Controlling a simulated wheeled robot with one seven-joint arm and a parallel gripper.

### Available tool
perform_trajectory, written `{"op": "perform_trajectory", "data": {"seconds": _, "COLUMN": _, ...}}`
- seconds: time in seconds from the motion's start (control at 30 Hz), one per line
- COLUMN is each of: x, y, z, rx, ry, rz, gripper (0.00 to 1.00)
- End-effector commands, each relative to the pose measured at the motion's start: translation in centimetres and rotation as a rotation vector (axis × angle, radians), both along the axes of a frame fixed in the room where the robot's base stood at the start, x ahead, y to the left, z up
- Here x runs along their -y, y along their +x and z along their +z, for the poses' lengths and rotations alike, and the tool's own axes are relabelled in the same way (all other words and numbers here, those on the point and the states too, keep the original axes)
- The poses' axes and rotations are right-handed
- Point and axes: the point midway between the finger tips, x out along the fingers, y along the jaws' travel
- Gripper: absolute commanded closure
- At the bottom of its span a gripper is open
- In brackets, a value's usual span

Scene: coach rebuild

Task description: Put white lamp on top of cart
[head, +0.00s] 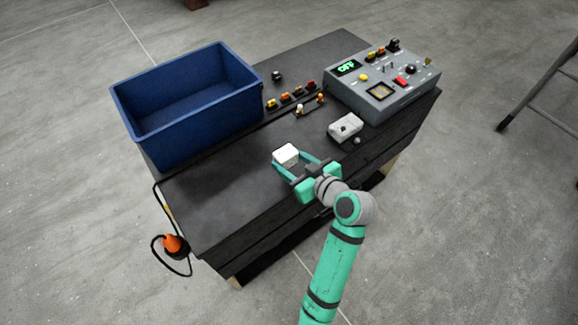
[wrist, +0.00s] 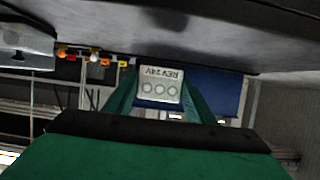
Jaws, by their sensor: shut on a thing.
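The white lamp (head: 286,154) is a small white block between the fingers of my gripper (head: 291,163), over the front middle of the black cart top (head: 215,205). In the wrist view, the lamp (wrist: 160,88) shows a face with upside-down "REV 24V" lettering and three round marks. My gripper (wrist: 158,100) is shut on it, with a green finger on each side. I cannot tell whether the lamp touches the cart top or hangs just above it.
A blue bin (head: 190,100) stands at the back left of the cart. A grey control box (head: 383,75) stands at the back right. Small coloured parts (head: 291,95) and a whitish box (head: 345,127) lie between. The front left top is clear. An orange plug (head: 172,243) hangs at the left side.

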Motion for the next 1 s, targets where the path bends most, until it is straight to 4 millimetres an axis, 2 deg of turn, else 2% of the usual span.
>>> {"op": "perform_trajectory", "data": {"seconds": 0.17, "x": -0.3, "y": 0.8, "z": -1.1, "rx": -0.001, "ry": 0.000, "rz": 0.001, "gripper": 0.75}}
{"op": "perform_trajectory", "data": {"seconds": 0.3, "x": -0.3, "y": 0.8, "z": -3.2, "rx": -0.003, "ry": 0.001, "rz": 0.000, "gripper": 0.75}}
{"op": "perform_trajectory", "data": {"seconds": 0.4, "x": -0.3, "y": 0.8, "z": -4.0, "rx": 0.000, "ry": 0.000, "rz": 0.000, "gripper": 0.75}}
{"op": "perform_trajectory", "data": {"seconds": 0.77, "x": -0.3, "y": 0.8, "z": -4.3, "rx": 0.001, "ry": 0.001, "rz": 0.000, "gripper": 0.75}}
{"op": "perform_trajectory", "data": {"seconds": 0.8, "x": -0.3, "y": 0.8, "z": -4.3, "rx": 0.000, "ry": 0.000, "rz": 0.000, "gripper": 0.43}}
{"op": "perform_trajectory", "data": {"seconds": 0.83, "x": -0.3, "y": 0.8, "z": -4.3, "rx": 0.001, "ry": -0.001, "rz": 0.000, "gripper": 0.36}}
{"op": "perform_trajectory", "data": {"seconds": 0.87, "x": -0.3, "y": 0.8, "z": -4.3, "rx": 0.001, "ry": -0.001, "rz": 0.000, "gripper": 0.32}}
{"op": "perform_trajectory", "data": {"seconds": 1.0, "x": -0.3, "y": 0.8, "z": -4.3, "rx": 0.000, "ry": 0.000, "rz": 0.001, "gripper": 0.32}}
